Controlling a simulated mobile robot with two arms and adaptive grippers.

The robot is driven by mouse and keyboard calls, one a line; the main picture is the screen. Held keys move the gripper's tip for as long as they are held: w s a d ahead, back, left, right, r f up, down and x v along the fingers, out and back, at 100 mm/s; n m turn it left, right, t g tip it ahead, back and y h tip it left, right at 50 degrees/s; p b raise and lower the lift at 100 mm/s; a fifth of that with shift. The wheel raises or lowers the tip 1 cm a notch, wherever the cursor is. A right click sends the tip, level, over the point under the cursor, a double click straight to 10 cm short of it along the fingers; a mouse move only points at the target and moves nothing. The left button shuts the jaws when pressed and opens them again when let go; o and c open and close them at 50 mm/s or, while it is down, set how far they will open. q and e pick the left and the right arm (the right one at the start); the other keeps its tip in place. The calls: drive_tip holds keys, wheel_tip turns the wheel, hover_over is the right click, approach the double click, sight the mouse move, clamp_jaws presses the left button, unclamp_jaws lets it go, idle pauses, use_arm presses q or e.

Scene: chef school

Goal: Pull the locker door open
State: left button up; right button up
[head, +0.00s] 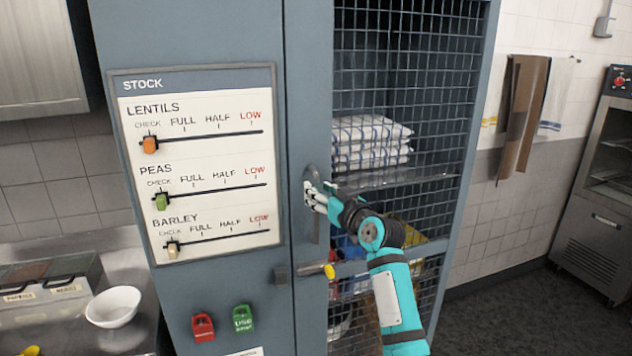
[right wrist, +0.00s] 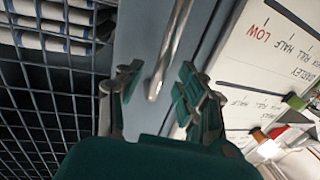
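The locker door (head: 305,60) is a blue-grey frame with wire mesh and looks shut. Its vertical metal handle (head: 312,228) is on the door's left edge; in the right wrist view the handle (right wrist: 170,50) is a grey bar. My right gripper (head: 316,195) is at the handle in the head view. In the right wrist view the gripper (right wrist: 162,85) is open, with the handle between its two green fingers and visible gaps on both sides. My left gripper is out of view.
Folded towels (head: 370,135) sit behind the mesh. A white bowl (head: 113,307) stands on the left counter. Floor is clear at right.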

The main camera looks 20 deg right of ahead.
drive_tip(key=shift+x, duration=1.2)
clamp_jaws()
